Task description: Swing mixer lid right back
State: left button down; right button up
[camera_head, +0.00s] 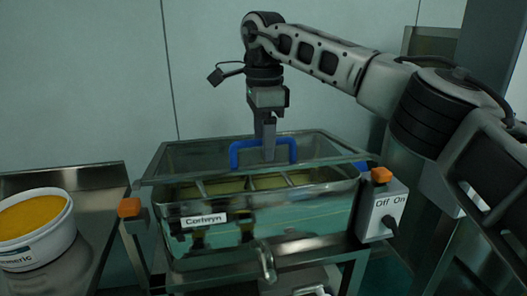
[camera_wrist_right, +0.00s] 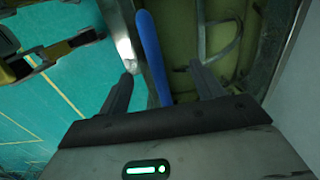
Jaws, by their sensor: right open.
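My right gripper (camera_head: 268,155) points straight down at the handle from above. In the right wrist view the blue handle (camera_wrist_right: 153,60) runs between the two open fingers of the gripper (camera_wrist_right: 163,80), with gaps on both sides. My left gripper is in neither view.
A box with "Off On" marks (camera_head: 385,210) is on the mixer's right side, and orange blocks (camera_head: 130,207) show at both front corners. A white bucket of yellow powder (camera_head: 35,232) stands on a metal table (camera_head: 98,185) at left. A wall is behind.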

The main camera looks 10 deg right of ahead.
aim_at(264, 164)
jog(key=shift+f, duration=1.75)
